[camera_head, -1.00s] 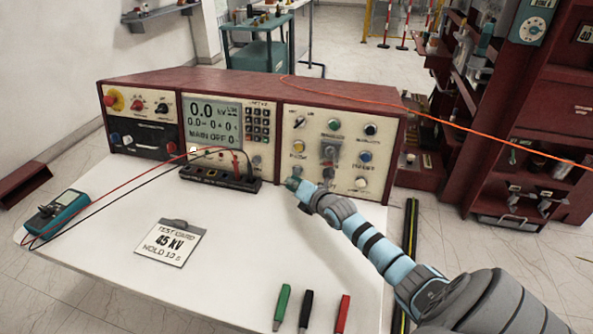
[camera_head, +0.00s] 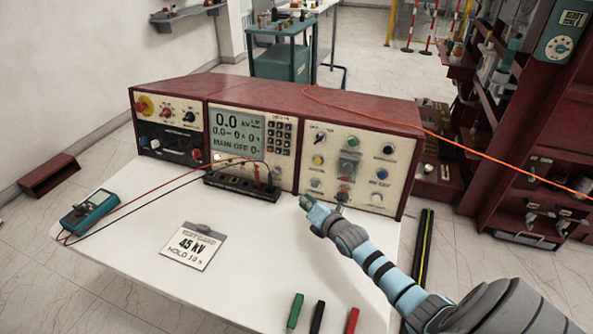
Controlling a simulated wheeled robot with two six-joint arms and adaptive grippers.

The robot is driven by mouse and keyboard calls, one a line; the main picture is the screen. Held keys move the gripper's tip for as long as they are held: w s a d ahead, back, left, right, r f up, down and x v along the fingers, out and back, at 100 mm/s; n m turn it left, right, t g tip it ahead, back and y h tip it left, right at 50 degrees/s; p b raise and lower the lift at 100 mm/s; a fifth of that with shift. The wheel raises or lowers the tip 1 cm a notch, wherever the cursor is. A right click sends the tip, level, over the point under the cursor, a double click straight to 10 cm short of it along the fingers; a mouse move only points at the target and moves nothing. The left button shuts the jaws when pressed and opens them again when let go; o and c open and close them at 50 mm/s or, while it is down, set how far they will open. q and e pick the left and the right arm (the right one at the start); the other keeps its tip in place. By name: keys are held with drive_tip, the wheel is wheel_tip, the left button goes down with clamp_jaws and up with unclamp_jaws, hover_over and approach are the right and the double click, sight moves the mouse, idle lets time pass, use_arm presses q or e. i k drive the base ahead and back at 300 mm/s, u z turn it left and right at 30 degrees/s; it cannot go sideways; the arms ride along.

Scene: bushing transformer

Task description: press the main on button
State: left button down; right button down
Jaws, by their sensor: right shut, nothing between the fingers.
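A dark red test console (camera_head: 285,92) stands at the back of the white table. Its right panel (camera_head: 335,160) carries a green button (camera_head: 352,142), a black one (camera_head: 389,149), a yellow one (camera_head: 318,160), a blue one (camera_head: 381,173), a white one (camera_head: 376,198) and a central switch (camera_head: 348,165). Their labels are too small to tell which is the main on button. The screen (camera_head: 237,130) reads 0.0 kV and MAIN OFF. My right gripper (camera_head: 306,203) is shut and empty in front of the panel's lower left part, below the buttons. My left gripper is out of view.
A black terminal block (camera_head: 241,185) with red and black leads sits left of my gripper. A teal multimeter (camera_head: 89,212), a test card (camera_head: 193,246) and green, black and red pens lie on the white table (camera_head: 130,260). An orange cable (camera_head: 450,141) crosses the right side.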

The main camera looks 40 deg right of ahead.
sight(352, 142)
drive_tip(key=z, duration=1.55)
